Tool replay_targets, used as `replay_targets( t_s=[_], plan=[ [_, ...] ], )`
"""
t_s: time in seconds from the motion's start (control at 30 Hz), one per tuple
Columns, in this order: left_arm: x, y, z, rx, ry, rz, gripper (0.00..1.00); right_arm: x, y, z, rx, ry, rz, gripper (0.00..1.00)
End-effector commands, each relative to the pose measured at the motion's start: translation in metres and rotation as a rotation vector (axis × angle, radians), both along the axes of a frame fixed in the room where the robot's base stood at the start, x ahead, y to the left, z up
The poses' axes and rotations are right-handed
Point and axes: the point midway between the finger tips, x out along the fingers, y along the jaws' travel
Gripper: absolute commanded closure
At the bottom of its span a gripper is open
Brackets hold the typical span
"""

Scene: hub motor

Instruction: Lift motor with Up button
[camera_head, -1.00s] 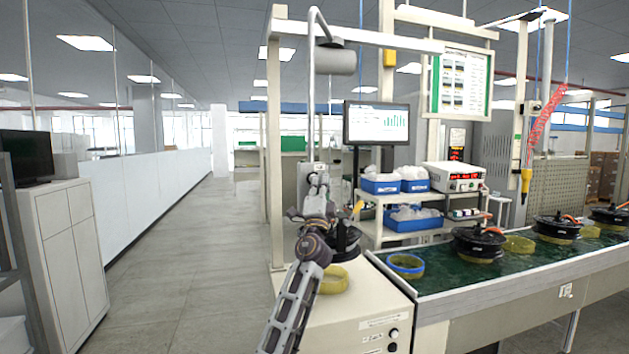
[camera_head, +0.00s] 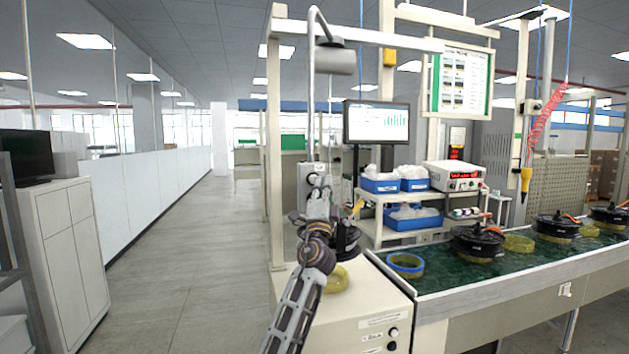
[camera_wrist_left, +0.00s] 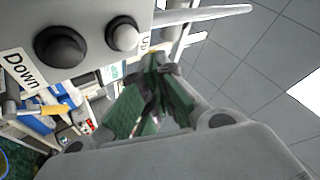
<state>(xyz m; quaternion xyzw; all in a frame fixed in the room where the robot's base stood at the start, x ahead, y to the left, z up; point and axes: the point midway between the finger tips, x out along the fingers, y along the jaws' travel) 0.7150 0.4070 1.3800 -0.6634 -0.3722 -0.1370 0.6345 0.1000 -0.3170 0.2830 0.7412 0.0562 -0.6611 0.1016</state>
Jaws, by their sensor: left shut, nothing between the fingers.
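A grey control box (camera_wrist_left: 90,30) fills the upper left of the left wrist view. It has a white button (camera_wrist_left: 122,36) beside the label "Up" and a black button (camera_wrist_left: 60,47) beside "Down". In the head view the box (camera_head: 316,174) is on the hoist stand. My left gripper (camera_head: 320,203) is just below it. Its green-padded fingers (camera_wrist_left: 153,75) are shut and empty, below the Up button and apart from it as far as I can see. The black motor (camera_head: 346,238) is partly hidden behind my left arm. My right gripper is not in view.
A yellow ring (camera_head: 336,279) lies on the white cabinet (camera_head: 370,308) under the hoist. To the right, a green conveyor table (camera_head: 440,283) carries several motors and rings, including a blue ring (camera_head: 405,264). A monitor (camera_head: 376,122) stands behind. The aisle at left is clear.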

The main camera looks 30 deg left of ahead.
Motion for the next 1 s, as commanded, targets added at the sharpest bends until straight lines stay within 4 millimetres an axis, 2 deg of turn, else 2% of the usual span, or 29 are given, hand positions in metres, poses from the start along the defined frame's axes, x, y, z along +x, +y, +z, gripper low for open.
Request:
replay_targets(
  t_s=[0.5, 1.0],
  plan=[
    [-0.020, -0.022, 0.000, -0.001, 0.001, -0.001, 1.00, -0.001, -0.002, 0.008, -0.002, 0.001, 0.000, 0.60],
    [-0.022, -0.024, 0.000, -0.001, 0.001, -0.001, 1.00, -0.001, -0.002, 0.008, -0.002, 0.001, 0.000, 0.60]
  ],
)
